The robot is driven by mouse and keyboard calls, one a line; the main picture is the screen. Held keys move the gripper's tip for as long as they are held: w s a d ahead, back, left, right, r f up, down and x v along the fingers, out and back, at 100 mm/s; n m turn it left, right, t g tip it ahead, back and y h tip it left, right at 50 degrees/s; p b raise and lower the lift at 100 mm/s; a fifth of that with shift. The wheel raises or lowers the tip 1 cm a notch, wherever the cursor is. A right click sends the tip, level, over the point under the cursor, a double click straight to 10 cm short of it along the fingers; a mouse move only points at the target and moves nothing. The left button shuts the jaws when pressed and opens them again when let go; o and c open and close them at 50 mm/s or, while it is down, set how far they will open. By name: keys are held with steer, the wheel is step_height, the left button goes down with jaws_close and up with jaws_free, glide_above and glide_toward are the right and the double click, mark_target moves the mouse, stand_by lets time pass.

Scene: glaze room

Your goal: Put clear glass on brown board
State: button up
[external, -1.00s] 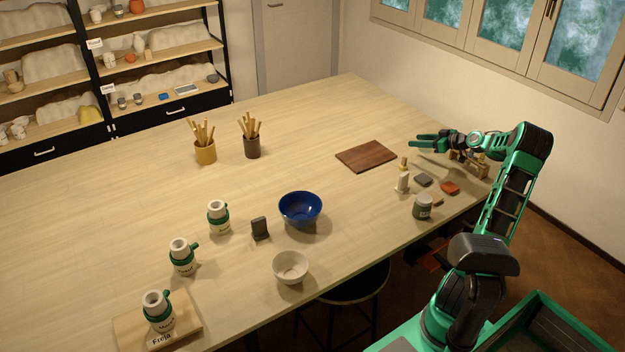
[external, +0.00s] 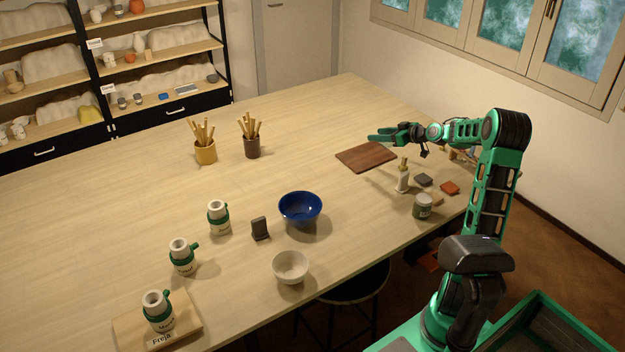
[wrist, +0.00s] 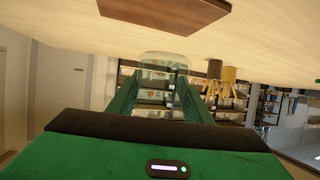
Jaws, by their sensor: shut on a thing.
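The brown board (external: 366,157) lies flat on the table toward its far right side. It also shows at the top of the wrist view (wrist: 165,12), where the picture appears upside down. My gripper (external: 380,135) is above the table, over or near the far edge of the board. In the wrist view, my gripper (wrist: 160,95) is shut on the clear glass (wrist: 165,62), which sits between the fingers. The glass is see-through and cannot be made out in the external view.
A blue bowl (external: 300,208) and two pots of tools (external: 205,152) stand farther left. The table behind the board is clear.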

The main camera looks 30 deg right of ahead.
steer(key=w+a+r, duration=0.1)
steer(key=w+a, duration=0.3)
steer(key=a, duration=0.8)
glide_above(365, 155)
step_height(365, 155, down, 7)
steer(key=shift+r, duration=0.1)
steer(key=shift+f, duration=2.05)
steer(key=o, duration=1.2)
steer(key=shift+f, duration=0.1)
steer(key=v, duration=1.2)
